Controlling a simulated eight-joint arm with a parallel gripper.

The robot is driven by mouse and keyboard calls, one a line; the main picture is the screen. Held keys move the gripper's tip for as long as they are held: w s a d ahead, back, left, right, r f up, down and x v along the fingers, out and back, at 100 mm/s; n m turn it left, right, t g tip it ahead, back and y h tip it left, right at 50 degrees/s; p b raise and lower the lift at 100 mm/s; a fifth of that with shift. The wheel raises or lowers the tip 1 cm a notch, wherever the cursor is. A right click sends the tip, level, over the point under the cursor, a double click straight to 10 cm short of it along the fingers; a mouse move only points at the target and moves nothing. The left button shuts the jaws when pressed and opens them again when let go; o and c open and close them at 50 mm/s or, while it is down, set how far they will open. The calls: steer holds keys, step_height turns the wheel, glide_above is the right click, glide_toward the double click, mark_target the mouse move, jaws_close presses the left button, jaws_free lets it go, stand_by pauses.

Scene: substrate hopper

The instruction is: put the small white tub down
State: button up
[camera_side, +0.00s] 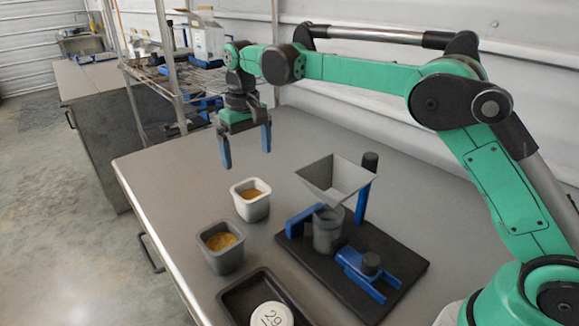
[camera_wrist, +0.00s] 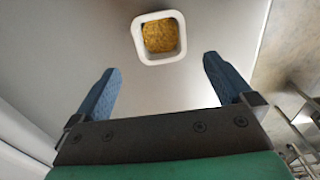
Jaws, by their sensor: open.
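The small white tub (camera_side: 250,207) stands upright on the grey table, with a yellow-brown substrate in it. It also shows in the wrist view (camera_wrist: 140,42), beyond the fingertips and apart from them. My gripper (camera_side: 246,160) is above the table, up and behind the tub in the side view, with its two blue fingers spread wide. In the wrist view the open fingers (camera_wrist: 161,75) have nothing between them.
A grey tub (camera_side: 221,262) with similar contents stands in front of the white tub. A black tray (camera_side: 238,298) holds a round white labelled lid (camera_side: 271,315). To the right, a grey hopper (camera_side: 333,188) stands over a cup (camera_side: 327,240) on a black base (camera_side: 407,262). The table behind the white tub is clear.

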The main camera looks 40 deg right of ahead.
mark_target(251, 191)
steer(key=shift+r, duration=1.2)
steer(key=shift+f, duration=0.1)
step_height(251, 191, down, 12)
steer(key=shift+f, duration=0.1)
steer(key=shift+r, duration=1.75)
